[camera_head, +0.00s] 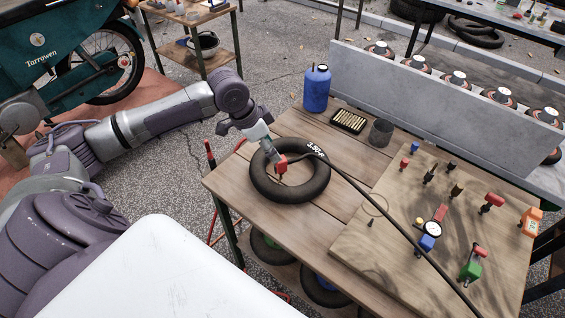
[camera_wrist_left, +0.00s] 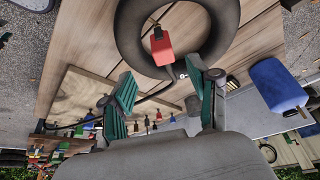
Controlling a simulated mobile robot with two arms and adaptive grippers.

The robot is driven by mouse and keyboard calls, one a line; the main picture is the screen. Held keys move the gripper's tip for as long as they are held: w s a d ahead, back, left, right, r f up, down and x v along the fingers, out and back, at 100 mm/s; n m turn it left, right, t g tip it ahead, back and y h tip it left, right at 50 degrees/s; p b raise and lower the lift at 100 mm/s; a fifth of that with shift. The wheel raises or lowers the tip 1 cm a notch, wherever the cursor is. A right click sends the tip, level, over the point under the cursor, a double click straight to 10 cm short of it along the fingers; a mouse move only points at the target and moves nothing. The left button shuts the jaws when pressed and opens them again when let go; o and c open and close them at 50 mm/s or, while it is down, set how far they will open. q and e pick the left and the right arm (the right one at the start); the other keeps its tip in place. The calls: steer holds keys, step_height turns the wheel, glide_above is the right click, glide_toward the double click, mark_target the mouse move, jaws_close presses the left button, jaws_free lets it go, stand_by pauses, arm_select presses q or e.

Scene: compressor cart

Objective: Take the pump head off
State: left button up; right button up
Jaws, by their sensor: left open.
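The red pump head (camera_head: 281,163) sits inside the ring of a black inner tube (camera_head: 306,186) that lies flat on the wooden cart top. A black hose (camera_head: 375,202) runs from it across the cart. My left gripper (camera_head: 268,149) is just above the pump head at the tube's back left. In the left wrist view the green fingers of the gripper (camera_wrist_left: 163,84) are spread with nothing between them, and the red pump head (camera_wrist_left: 161,47) shows beyond their tips. The tube's valve under the head is hard to make out. My right gripper is not in view.
A blue bottle (camera_head: 316,90), a tray of small brass parts (camera_head: 348,121) and a dark cup (camera_head: 381,132) stand behind the tube. A wooden board (camera_head: 400,240) with colored fittings and a gauge lies to the right. The cart's front left corner is clear.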

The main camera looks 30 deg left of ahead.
mark_target(282, 161)
arm_select(q)
steer(key=x, duration=0.3)
steer(key=p+x, duration=0.1)
steer(key=x, duration=0.4)
steer(key=shift+w+f, duration=0.3)
steer(key=shift+w, duration=0.15)
steer(key=shift+a, duration=0.1)
jaws_close()
